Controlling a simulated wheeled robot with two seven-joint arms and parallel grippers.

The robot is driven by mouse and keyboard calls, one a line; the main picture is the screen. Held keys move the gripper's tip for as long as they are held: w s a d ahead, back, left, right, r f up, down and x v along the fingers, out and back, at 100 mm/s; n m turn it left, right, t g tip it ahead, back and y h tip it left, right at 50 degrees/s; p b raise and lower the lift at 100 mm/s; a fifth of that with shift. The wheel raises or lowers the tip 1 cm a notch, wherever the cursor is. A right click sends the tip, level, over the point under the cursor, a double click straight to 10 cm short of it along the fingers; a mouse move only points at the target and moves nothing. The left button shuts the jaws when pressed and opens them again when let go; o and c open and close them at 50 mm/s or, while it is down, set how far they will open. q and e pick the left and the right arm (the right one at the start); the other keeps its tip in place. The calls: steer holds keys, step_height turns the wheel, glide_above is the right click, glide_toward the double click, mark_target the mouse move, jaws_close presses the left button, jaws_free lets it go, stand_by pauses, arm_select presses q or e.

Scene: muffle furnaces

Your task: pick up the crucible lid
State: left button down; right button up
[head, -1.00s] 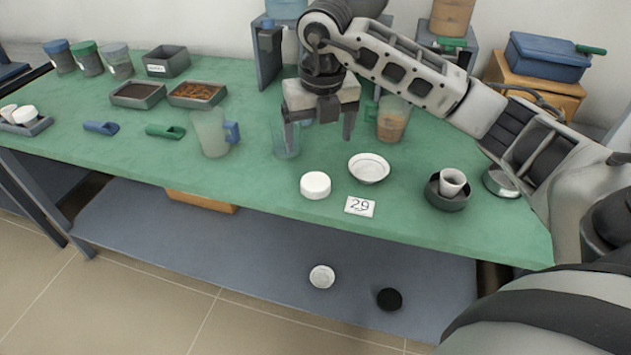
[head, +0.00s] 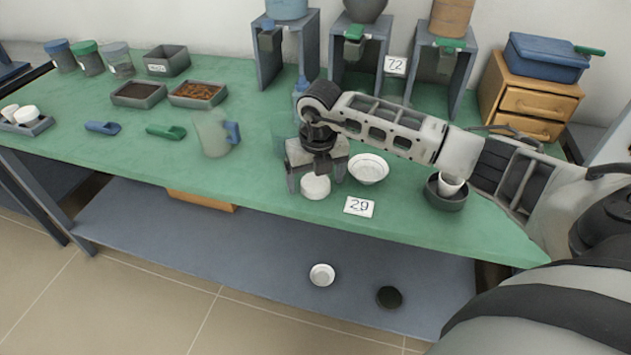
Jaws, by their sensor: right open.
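A round white lid-like piece (head: 315,188), which I take for the crucible lid, lies on the green bench top near its front edge. My right gripper (head: 316,179) is open and points down over it, one finger on each side as seen from here. The gripper hides the back of the white piece, and I cannot tell whether the fingers touch it. A white crucible (head: 452,184) stands tilted in a dark round bowl (head: 446,200) to the right. My left gripper is not in view.
A shallow white dish (head: 368,171) sits close to the right of the gripper, with a card marked 29 (head: 359,206) in front. A frosted jug (head: 212,134) stands to the left. Dispenser stands (head: 267,62) line the back. A lower shelf (head: 210,240) runs beneath the bench.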

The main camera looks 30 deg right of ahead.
steer(key=c, duration=1)
steer(key=shift+r, duration=0.15)
steer(key=shift+c, duration=0.2)
